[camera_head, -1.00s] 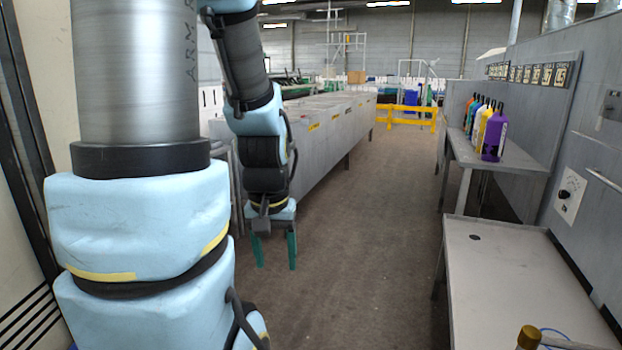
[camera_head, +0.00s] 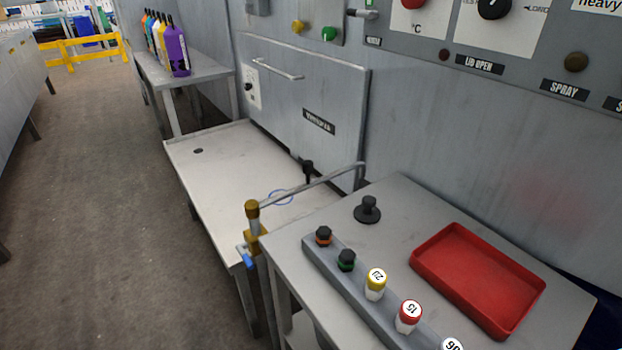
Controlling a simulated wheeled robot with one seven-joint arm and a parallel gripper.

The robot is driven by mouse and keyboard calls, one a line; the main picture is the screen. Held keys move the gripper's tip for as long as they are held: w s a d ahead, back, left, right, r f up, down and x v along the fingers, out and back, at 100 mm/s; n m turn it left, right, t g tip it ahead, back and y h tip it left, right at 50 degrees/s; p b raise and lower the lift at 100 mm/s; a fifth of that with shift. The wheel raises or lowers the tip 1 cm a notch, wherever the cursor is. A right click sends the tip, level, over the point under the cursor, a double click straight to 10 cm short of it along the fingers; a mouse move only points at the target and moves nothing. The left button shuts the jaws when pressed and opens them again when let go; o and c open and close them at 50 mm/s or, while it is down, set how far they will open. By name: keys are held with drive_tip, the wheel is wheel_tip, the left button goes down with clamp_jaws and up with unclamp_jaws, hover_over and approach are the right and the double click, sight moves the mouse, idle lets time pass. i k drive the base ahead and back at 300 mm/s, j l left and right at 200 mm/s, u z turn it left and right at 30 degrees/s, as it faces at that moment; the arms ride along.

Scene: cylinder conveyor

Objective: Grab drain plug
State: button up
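A black plug with a round knob and a wide flat base, which looks like the drain plug (camera_head: 367,210), stands upright on the grey table at the lower right (camera_head: 400,190). It is near the back left part of that table, apart from the other items. A dark round drain hole (camera_head: 198,151) shows in the pale sink top (camera_head: 225,160) to the left. My gripper is out of view now.
A red tray (camera_head: 478,280) lies right of the plug. A grey rack (camera_head: 330,262) with several capped bottles runs along the table's front edge. A brass-ended pipe (camera_head: 252,210) rises at the corner. Brown floor (camera_head: 100,200) is clear at left.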

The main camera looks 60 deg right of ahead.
sight(367, 213)
drive_tip(key=i, duration=0.3)
drive_tip(key=i+z, duration=0.1)
drive_tip(key=z, duration=0.25)
drive_tip(key=i+z, duration=0.1)
drive_tip(key=z, duration=0.3)
drive_tip(key=i+j+z, duration=0.1)
drive_tip(key=z, duration=0.85)
